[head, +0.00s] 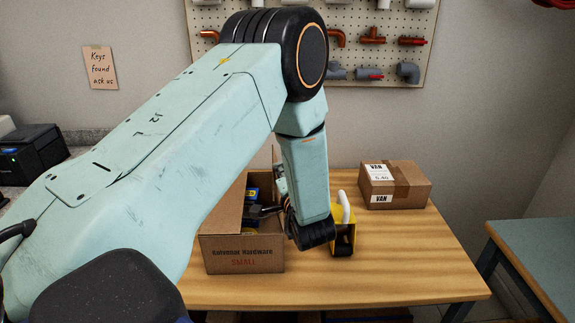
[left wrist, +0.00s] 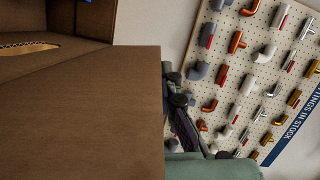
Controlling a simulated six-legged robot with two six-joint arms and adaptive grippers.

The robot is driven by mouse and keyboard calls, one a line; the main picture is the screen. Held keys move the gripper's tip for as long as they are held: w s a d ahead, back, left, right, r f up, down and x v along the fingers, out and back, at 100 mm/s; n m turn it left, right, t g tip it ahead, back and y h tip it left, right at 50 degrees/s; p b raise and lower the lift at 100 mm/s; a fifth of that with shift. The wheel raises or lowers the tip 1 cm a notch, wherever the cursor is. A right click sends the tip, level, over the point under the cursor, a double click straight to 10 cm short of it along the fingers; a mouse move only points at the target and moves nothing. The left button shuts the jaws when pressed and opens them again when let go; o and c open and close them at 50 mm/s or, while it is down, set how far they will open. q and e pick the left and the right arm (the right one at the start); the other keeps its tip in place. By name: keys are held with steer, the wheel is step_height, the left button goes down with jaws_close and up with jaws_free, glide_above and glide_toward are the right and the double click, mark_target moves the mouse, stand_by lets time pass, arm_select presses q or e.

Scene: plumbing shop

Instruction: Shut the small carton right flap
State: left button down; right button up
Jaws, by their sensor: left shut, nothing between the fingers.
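My left gripper (head: 264,211) is shut and empty at the carton's right side, pointing left over the opening. In the left wrist view, a broad brown cardboard panel (left wrist: 100,115) of the carton fills the left half and partly hides the gripper's dark fingers. My right gripper is not in view.
A yellow tool with a white handle (head: 344,234) stands just right of my left wrist. A taped carton labelled "VAN" (head: 410,188) sits at the table's back right. The table's front right (head: 420,265) is clear. A pegboard of pipe fittings (head: 375,66) hangs behind.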

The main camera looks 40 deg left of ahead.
arm_select(q)
steer(key=shift+s+a+f+n+h+p, duration=0.15)
steer(key=shift+s+a+n+p, duration=0.15)
steer(key=shift+a+n, duration=0.15)
steer(key=shift+s+a+n+h+p, duration=0.15)
steer(key=shift+a+n+p, duration=0.15)
steer(key=shift+n, duration=0.15)
steer(key=s+a+f+n+h+p, duration=0.1)
steer(key=s+a+f+n+p, duration=0.2)
steer(key=s+a+n, duration=0.1)
steer(key=shift+f+n+h+p, duration=0.3)
steer(key=shift+f+n, duration=0.1)
steer(key=shift+s+a+f, duration=0.1)
steer(key=shift+a+f, duration=0.05)
steer(key=shift+s, duration=0.1)
